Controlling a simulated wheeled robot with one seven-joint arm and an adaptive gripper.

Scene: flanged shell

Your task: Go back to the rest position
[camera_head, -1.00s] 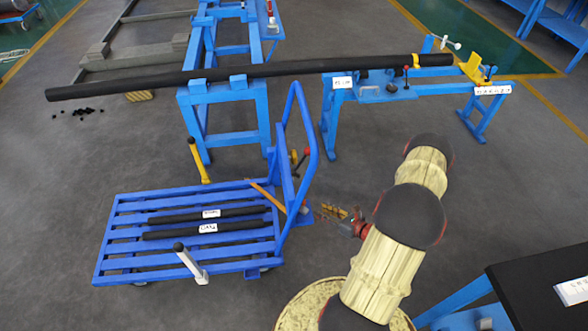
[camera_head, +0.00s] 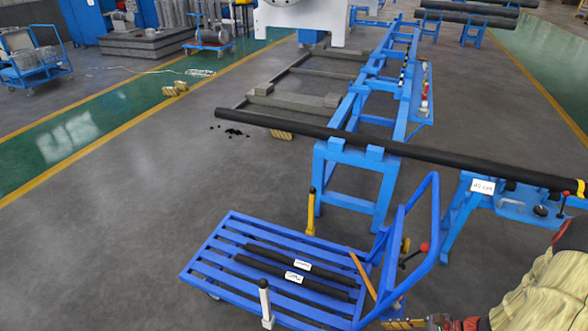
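My gripper (camera_head: 405,323) is at the bottom edge of the view, low and right of centre, partly cut off by the frame. Its gold-coloured fingers point left, near the right end of the blue cart (camera_head: 222,262). Whether the fingers are open or shut is too small to tell. My arm, in a cream cover, comes in from the bottom right corner. No object is clearly seen in the gripper.
A long black tube (camera_head: 300,132) lies across blue stands (camera_head: 350,190) behind the cart. Two labelled black bars (camera_head: 290,283) lie on the cart, whose tall blue handle (camera_head: 434,215) rises close to my arm. Open grey floor (camera_head: 120,225) lies to the left.

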